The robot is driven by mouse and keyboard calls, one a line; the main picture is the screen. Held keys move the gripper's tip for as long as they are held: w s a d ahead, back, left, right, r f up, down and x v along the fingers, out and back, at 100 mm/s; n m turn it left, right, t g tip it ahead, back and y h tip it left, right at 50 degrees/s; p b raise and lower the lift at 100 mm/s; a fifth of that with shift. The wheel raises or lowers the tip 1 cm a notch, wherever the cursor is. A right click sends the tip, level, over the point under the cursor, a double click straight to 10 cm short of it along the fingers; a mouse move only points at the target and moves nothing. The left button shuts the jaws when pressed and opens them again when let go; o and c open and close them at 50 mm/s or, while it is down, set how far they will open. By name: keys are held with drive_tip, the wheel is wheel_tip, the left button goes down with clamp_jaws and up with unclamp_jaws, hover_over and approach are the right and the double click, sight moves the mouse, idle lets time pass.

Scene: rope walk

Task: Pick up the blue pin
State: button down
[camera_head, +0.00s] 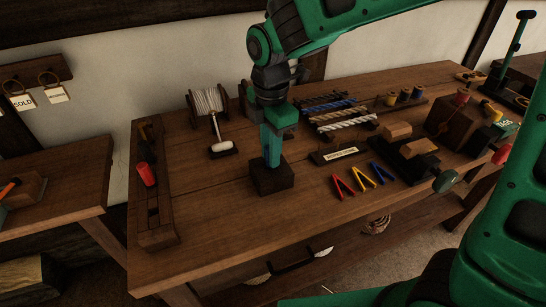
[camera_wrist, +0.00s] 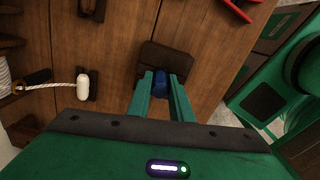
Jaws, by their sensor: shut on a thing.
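The blue pin (camera_wrist: 160,82) shows between my fingers in the wrist view, over a dark wooden block. In the head view the pin is hidden behind my fingers. My gripper (camera_head: 272,160) points straight down and is shut on the blue pin. The dark block (camera_head: 271,180) stands on the workbench directly under the fingertips; it also shows in the wrist view (camera_wrist: 165,57). I cannot tell whether the pin still sits in the block.
Red, yellow and blue V-shaped tools (camera_head: 362,178) lie right of the block. A white-handled cord (camera_head: 222,148) and spool (camera_head: 206,102) are behind left. A long dark tray (camera_head: 152,195) with a red-handled tool is at left. The front bench is clear.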

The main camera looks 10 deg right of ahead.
drive_tip(key=shift+r, duration=0.6)
wheel_tip(320, 180, up, 3)
drive_tip(key=shift+s+a+r, duration=0.1)
drive_tip(key=shift+a+r, duration=0.05)
drive_tip(key=s+a+r, duration=0.6)
drive_tip(key=s+a, duration=0.1)
drive_tip(key=a, duration=0.1)
drive_tip(key=shift+s+a+r, duration=0.2)
drive_tip(key=shift+s+r, duration=0.1)
drive_tip(key=shift+r, duration=0.1)
